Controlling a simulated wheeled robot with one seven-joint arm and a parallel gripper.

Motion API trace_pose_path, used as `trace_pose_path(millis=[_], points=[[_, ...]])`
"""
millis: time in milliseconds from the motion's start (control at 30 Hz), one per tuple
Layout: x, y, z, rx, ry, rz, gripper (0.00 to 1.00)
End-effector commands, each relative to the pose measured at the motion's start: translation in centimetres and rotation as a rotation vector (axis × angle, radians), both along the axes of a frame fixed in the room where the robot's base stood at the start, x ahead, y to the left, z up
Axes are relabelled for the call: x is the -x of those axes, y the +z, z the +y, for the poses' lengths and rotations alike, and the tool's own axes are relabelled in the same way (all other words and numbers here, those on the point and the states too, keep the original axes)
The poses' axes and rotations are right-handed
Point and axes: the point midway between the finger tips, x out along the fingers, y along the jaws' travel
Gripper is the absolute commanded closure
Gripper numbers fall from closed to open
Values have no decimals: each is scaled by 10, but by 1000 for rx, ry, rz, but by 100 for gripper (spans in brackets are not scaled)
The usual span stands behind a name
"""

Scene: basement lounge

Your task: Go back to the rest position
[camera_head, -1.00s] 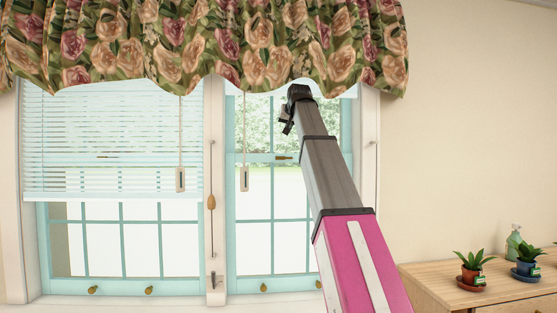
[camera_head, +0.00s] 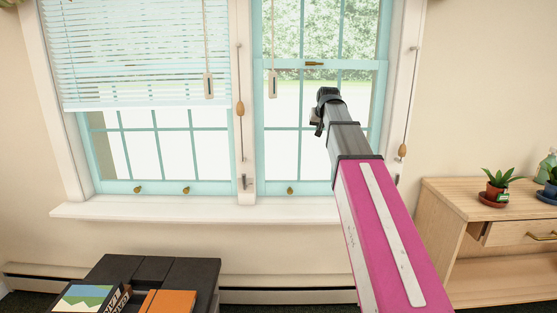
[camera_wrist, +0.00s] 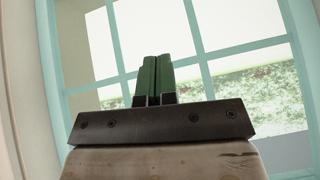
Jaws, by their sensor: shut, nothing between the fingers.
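My arm, pink and grey, reaches out toward the right-hand window (camera_head: 320,110) in the head view. Its dark end is in front of the glass, and the fingers cannot be made out there. In the wrist view my gripper (camera_wrist: 154,80) shows two green fingers side by side, shut with nothing between them. Behind the fingers are teal window bars and bright glass with some greenery outside.
A white window sill (camera_head: 190,208) runs below the windows. A black table (camera_head: 165,270) with printed boxes stands at the lower left. A wooden cabinet (camera_head: 445,200) at the right bears a plant in a red pot (camera_head: 497,188) and a blue pot (camera_head: 548,190).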

Motion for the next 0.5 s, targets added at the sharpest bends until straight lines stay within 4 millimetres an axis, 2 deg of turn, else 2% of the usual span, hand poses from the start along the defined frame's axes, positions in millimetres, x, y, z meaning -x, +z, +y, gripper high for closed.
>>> trace_pose_path(millis=[33,100,267,500], points=[[10,-29,-1,4,2,27,100],[18,-60,-2,11,4,59,100],[42,-130,-6,23,9,134,100],[87,-227,-10,42,20,245,100]])
